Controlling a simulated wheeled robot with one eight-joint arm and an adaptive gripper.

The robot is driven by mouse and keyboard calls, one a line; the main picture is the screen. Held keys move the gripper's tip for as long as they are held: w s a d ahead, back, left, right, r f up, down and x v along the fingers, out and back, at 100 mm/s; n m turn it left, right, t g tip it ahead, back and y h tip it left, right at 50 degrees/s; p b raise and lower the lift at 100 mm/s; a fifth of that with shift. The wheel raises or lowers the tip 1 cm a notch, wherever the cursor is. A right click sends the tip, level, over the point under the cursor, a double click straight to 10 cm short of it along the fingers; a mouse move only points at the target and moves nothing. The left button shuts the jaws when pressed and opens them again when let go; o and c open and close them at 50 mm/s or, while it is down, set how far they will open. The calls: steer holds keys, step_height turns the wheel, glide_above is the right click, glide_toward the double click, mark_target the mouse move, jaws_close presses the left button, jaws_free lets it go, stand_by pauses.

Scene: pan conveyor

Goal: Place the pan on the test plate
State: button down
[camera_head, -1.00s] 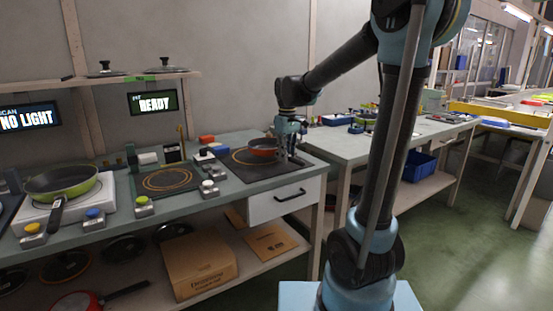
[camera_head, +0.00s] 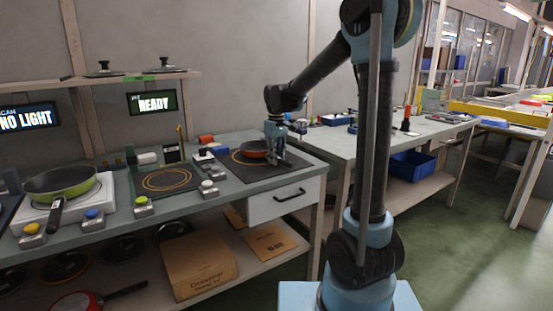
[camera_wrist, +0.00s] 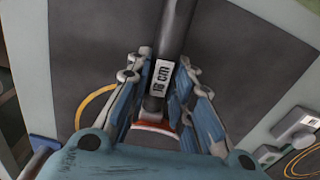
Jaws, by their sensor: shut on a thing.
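The pan (camera_head: 256,148), small and orange-red with a dark handle, is over a dark mat (camera_head: 290,165) at the right end of the bench. My gripper (camera_head: 272,155) is shut on its handle (camera_wrist: 176,30). The rest of the pan is hidden there. I cannot tell whether it touches the mat. A dark plate with an orange ring (camera_head: 147,182) lies left of the mat, below the READY sign (camera_head: 153,102), and is empty.
A green pan (camera_head: 62,181) sits on a white unit at the left. Small boxes with coloured buttons (camera_head: 144,206) line the bench front. Lids (camera_head: 166,68) rest on the wall shelf above.

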steer(key=c, duration=1.4)
jaws_free()
steer(key=shift+f, duration=0.1)
steer(key=r, duration=1.7)
steer(key=shift+a+r, duration=0.1)
steer(key=shift+a, duration=0.1)
steer(key=s+d+f+m+t, duration=0.1)
steer(key=s+d+f+m, duration=0.1)
steer(key=s+d+f, duration=0.4)
steer(key=s+d+f+m, duration=0.2)
steer(key=s+d+f, duration=0.1)
steer(key=s+d, duration=0.65)
steer(key=s+d+f+m, duration=0.1)
steer(key=s+d+f, duration=0.1)
steer(key=s+f, duration=0.3)
steer(key=s+d+f+m, duration=0.1)
steer(key=s+d+f, duration=0.1)
steer(key=s+f, duration=0.4)
steer(key=s+d+f+m+t, duration=0.1)
steer(key=s+d+f, duration=0.1)
steer(key=s+f, duration=0.3)
steer(key=shift+s+d+f+m, duration=0.1)
steer(key=shift+d+f+m, duration=0.1)
steer(key=shift+f, duration=0.25)
steer(key=shift+s+d+f+m, duration=0.1)
steer(key=shift+f+m, duration=0.1)
steer(key=shift+f, duration=0.2)
